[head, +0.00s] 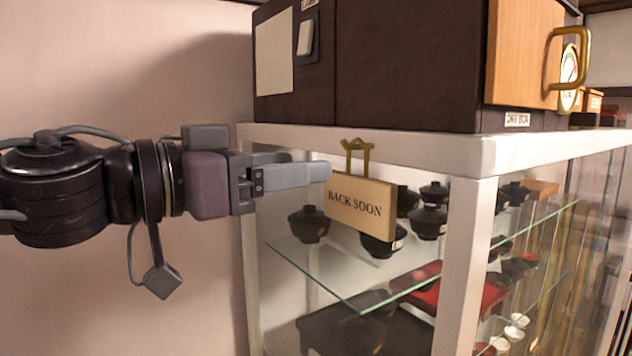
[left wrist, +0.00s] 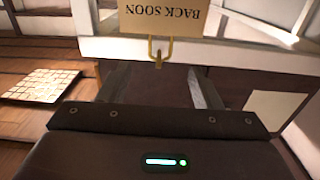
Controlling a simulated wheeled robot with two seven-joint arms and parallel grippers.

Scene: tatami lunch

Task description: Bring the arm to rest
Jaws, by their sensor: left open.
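My left gripper (head: 322,173) reaches in from the left, its fingers level and pointing right toward the top corner of the glass cabinet. It is open, with nothing between the fingers. A pale wooden sign reading BACK SOON (head: 360,208) hangs by a brass loop (head: 357,155) in front of the cabinet's white rim. The fingertips end close to the sign's upper left; I cannot tell whether they touch. In the left wrist view the sign (left wrist: 160,14) appears upside down, its brass loop (left wrist: 158,58) just beyond the gap between the spread fingers (left wrist: 160,72). My right gripper is not in view.
The glass cabinet (head: 466,262) holds several dark lidded bowls (head: 428,222) on glass shelves. A dark chest (head: 405,70) with a wooden, brass-handled door (head: 522,52) stands on top. The pale wall (head: 110,75) is behind my arm; open space lies below it.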

